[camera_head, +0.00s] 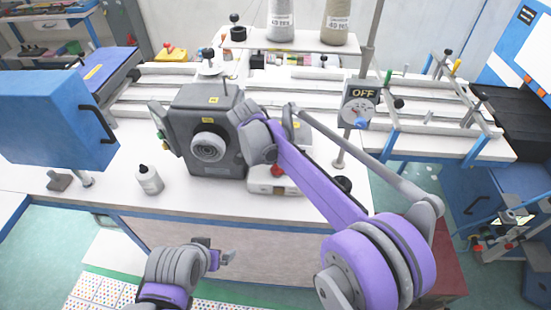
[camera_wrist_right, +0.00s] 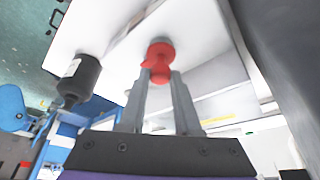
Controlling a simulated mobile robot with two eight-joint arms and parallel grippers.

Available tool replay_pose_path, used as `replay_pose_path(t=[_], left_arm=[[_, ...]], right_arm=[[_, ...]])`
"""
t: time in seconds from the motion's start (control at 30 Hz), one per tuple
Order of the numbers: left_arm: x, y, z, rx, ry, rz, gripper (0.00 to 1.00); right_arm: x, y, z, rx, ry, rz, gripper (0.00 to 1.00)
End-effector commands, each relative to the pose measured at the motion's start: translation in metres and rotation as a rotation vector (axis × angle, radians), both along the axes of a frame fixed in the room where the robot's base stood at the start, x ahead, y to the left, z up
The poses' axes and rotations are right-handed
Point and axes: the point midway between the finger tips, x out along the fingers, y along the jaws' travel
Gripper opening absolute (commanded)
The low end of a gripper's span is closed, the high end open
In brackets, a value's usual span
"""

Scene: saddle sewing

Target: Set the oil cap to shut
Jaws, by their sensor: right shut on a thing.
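A red round cap (camera_wrist_right: 159,62) sits between the fingertips of my right gripper (camera_wrist_right: 160,76) in the right wrist view, and both fingers touch its sides. I take it to be the oil cap. In the head view a red round part (camera_head: 278,170) shows low on the white base beside the dark grey machine head (camera_head: 212,125). My right wrist covers much of that area and hides the right fingers there. My left gripper (camera_head: 226,258) is low in front of the table, away from the machine. Its finger gap is too small to judge.
A small bottle (camera_head: 149,180) with a dark top stands left of the machine. A blue box (camera_head: 55,115) is at the far left. An OFF switch panel (camera_head: 360,103) stands right of the machine on a post. Thread cones (camera_head: 337,22) stand behind.

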Motion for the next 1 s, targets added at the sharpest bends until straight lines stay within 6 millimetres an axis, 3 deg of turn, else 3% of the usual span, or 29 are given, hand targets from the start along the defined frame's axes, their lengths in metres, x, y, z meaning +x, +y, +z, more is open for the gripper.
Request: replay_pose_path(t=[0.4, 0.43, 0.57, 0.87, 1.0], left_arm=[[0.000, 0.000, 0.000, 0.000, 0.000, 0.000, 1.00], [0.000, 0.000, 0.000, 0.000, 0.000, 0.000, 1.00], [0.000, 0.000, 0.000, 0.000, 0.000, 0.000, 1.00], [0.000, 0.000, 0.000, 0.000, 0.000, 0.000, 1.00], [0.000, 0.000, 0.001, 0.000, 0.000, 0.000, 1.00]], right_arm=[[0.000, 0.000, 0.000, 0.002, 0.000, -0.006, 0.00], [0.000, 0.000, 0.000, 0.002, 0.000, -0.006, 0.37], [0.000, 0.000, 0.000, 0.001, 0.000, -0.005, 0.60], [0.000, 0.000, 0.001, 0.001, 0.001, -0.005, 0.61], [-0.003, 0.004, 0.011, 0.001, 0.000, -0.004, 0.61]])
